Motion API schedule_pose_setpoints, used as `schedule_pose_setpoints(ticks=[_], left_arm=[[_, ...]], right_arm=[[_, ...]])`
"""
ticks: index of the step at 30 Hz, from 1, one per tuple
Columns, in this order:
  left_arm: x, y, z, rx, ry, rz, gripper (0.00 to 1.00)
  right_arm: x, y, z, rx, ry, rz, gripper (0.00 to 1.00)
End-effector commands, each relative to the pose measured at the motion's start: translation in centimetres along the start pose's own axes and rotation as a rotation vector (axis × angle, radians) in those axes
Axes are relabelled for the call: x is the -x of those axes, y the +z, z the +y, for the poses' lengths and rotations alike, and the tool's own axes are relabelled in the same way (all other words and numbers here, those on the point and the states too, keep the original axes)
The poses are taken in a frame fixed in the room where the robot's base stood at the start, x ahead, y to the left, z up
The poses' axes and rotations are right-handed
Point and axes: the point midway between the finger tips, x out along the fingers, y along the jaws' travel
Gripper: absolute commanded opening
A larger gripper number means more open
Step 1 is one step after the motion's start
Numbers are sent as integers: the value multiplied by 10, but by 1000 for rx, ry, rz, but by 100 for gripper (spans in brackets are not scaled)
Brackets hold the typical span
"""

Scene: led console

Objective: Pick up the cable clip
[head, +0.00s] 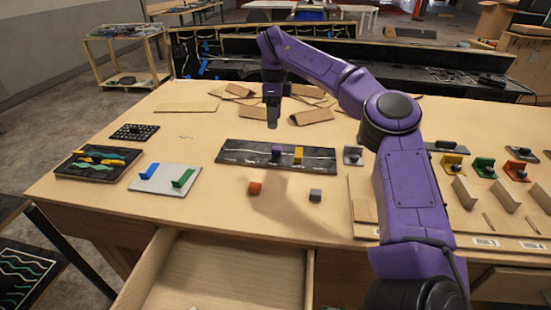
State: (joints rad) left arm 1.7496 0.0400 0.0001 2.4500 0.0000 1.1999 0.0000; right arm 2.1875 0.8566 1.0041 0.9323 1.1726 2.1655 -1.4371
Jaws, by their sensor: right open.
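Small blocks that may be cable clips lie on the wooden table (120,205); I cannot tell which one is meant. An orange block (255,188) and a grey block (315,195) lie loose in front of a black strip (235,153). A purple piece (277,152) and a yellow piece (298,154) stand on that strip. My right gripper (273,122) points down above the table, behind and above the strip, near the purple piece. It is open, with nothing seen in it; its finger gap is too small to make out. My left gripper is out of view.
A white plate (160,186) with blue and green pieces, a dark board (72,170) with wavy strips and a black grid (135,132) are at left. Cardboard pieces (314,117) lie behind. Coloured blocks sit at right. An open drawer (215,275) juts out in front.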

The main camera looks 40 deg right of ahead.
Motion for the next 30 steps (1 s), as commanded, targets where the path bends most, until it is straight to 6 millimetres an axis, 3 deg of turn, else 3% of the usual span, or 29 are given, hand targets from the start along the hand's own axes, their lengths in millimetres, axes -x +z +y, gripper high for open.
schedule_pose_setpoints(ticks=[3,17,25,26,30], left_arm=[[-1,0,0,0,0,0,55],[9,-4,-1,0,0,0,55],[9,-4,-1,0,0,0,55],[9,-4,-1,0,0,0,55],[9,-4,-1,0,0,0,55]], right_arm=[[-24,-1,1,2,4,1,55],[-91,-5,9,0,4,2,55],[-99,-4,8,-1,1,-1,55],[-99,-4,9,-1,1,-1,52],[-99,-4,8,-1,1,-1,6]])
